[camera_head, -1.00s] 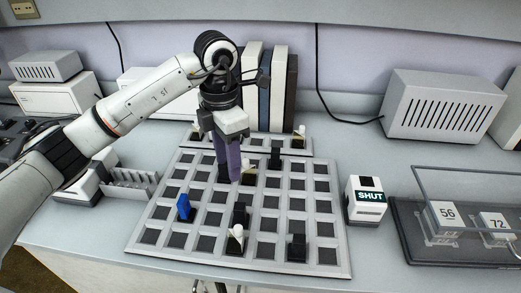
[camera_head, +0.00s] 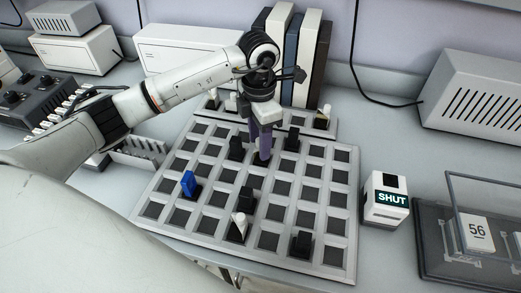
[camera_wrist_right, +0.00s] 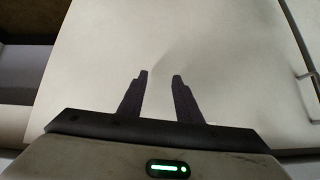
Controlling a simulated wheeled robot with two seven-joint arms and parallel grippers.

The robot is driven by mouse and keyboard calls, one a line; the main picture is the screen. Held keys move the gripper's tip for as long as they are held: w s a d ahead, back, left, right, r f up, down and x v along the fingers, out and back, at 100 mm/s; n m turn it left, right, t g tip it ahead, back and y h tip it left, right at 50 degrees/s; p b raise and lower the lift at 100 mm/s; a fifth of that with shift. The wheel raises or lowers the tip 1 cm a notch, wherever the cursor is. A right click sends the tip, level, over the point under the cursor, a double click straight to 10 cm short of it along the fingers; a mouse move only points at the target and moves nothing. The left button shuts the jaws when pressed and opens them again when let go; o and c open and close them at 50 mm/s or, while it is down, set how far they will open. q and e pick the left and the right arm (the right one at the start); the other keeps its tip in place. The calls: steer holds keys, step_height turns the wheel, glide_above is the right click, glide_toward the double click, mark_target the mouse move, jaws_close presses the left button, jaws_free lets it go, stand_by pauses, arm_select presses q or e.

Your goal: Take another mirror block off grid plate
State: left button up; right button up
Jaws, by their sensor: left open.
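My left gripper (camera_head: 262,158) is open and points straight down at the back middle of the grey grid plate (camera_head: 148,208). Its purple fingers cover the cell there, so I cannot tell whether a block is between them. A mirror block with a white knob and pale slanted face (camera_head: 239,226) stands near the plate's front middle. Two similar white-topped pieces stand on the strip behind, at the right (camera_head: 323,117) and at the left (camera_head: 213,101). My right gripper (camera_wrist_right: 160,80) shows in the right wrist view, its fingers apart and empty before a pale surface.
A blue block (camera_head: 188,184) stands at the plate's left. Black blocks stand at the back left (camera_head: 236,148), back right (camera_head: 292,140), middle (camera_head: 246,200) and front right (camera_head: 301,243). A SHUT box (camera_head: 385,201) is right of the plate. Upright binders (camera_head: 290,55) stand behind.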

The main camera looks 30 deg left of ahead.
arm_select(q)
steer(key=shift+f, duration=0.8)
jaws_close()
